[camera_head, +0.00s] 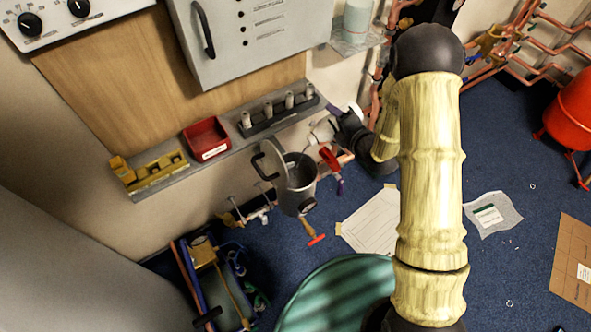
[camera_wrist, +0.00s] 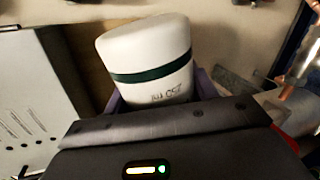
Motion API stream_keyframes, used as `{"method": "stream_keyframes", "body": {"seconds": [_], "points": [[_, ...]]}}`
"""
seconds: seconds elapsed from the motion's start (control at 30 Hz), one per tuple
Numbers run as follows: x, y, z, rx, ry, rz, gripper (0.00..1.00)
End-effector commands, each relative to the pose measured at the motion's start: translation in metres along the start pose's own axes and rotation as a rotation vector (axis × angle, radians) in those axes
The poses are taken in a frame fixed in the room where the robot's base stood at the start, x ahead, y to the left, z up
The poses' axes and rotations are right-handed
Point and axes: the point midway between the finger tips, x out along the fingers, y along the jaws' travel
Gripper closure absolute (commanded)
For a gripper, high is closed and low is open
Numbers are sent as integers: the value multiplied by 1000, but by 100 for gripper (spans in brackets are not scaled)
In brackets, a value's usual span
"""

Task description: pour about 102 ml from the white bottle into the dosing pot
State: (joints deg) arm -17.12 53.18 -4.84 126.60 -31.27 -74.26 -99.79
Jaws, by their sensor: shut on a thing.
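The white bottle (camera_wrist: 148,50) has a dark green band and fills the upper middle of the wrist view. My gripper (camera_wrist: 160,105) is shut around it. In the head view the white bottle (camera_head: 323,130) is tilted, held by my gripper (camera_head: 340,122), above and to the right of a grey metal pot (camera_head: 296,185). This pot, likely the dosing pot, has its round lid (camera_head: 271,160) swung open to the left. Its inside is partly visible and dark. The bottle's mouth and any stream of liquid cannot be made out.
A narrow wall shelf (camera_head: 160,187) holds a red tray (camera_head: 207,139), a yellow holder (camera_head: 150,170) and a dark rack (camera_head: 282,115). A red valve handle (camera_head: 328,157) is close to the pot's right. A grey cabinet (camera_head: 250,35) hangs above. Copper pipes (camera_head: 525,65) run at right.

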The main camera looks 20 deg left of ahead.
Motion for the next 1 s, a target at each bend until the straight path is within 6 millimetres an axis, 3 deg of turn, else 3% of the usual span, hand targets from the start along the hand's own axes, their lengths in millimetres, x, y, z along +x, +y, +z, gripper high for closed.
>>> {"method": "stream_keyframes", "body": {"seconds": [1.0], "points": [[-1,2,-3,-93,-31,0,70]]}}
